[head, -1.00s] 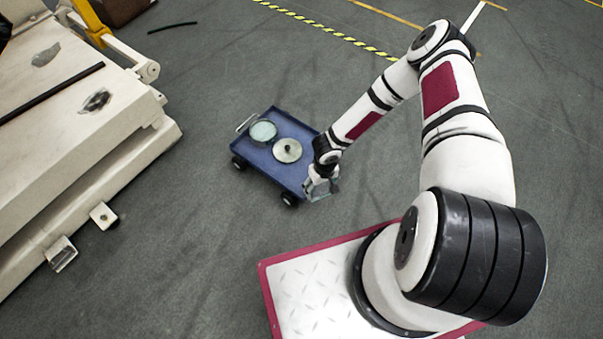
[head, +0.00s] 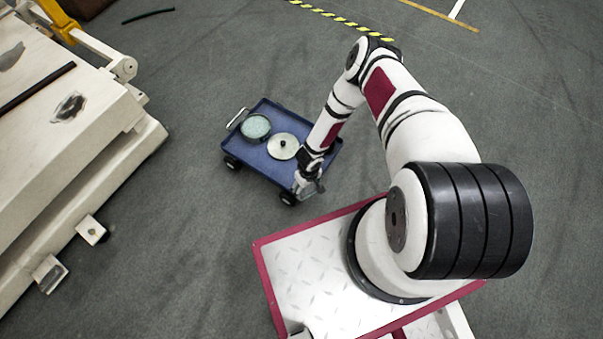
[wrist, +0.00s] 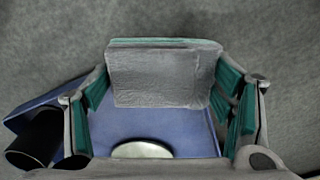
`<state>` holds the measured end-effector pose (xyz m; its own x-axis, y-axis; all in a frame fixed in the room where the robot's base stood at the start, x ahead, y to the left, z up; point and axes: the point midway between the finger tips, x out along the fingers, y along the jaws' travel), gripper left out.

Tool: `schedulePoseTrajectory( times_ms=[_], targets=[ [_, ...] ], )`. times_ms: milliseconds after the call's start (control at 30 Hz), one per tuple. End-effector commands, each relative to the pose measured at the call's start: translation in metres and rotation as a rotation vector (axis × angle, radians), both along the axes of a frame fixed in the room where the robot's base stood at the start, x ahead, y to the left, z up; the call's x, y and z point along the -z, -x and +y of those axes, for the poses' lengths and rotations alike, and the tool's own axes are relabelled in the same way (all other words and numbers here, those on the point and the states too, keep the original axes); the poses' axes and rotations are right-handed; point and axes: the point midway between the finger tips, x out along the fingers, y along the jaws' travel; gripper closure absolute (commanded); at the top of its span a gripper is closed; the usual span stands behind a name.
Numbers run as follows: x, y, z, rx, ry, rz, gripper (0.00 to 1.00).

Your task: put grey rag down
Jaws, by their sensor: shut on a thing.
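My gripper (head: 308,187) is low at the near right corner of a blue cart, seen in the head view. It is shut on the grey rag. In the head view the rag is too small and too hidden by the gripper to make out clearly. Whether the rag touches the cart cannot be told.
The blue cart (head: 262,170) carries a pale green round dish (head: 255,127) and a pale metal disc with a dark knob (head: 283,147). A large whitish machine (head: 90,130) stands at left. Grey floor lies between.

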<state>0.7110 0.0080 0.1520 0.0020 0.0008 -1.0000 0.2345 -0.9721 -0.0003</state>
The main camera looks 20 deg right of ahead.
Motion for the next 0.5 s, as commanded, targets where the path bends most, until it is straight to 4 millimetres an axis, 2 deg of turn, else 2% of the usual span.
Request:
schedulePoseTrajectory(
  times_ms=[33,100,267,500],
  targets=[
    [0.005,-0.015,-0.002,-0.006,0.005,-0.005,0.47],
    [0.006,-0.032,-0.003,-0.007,0.004,-0.006,0.47],
    [0.009,-0.061,-0.005,-0.005,0.002,-0.007,0.47],
    [0.009,-0.072,-0.008,-0.001,0.001,0.003,0.47]
  ],
)
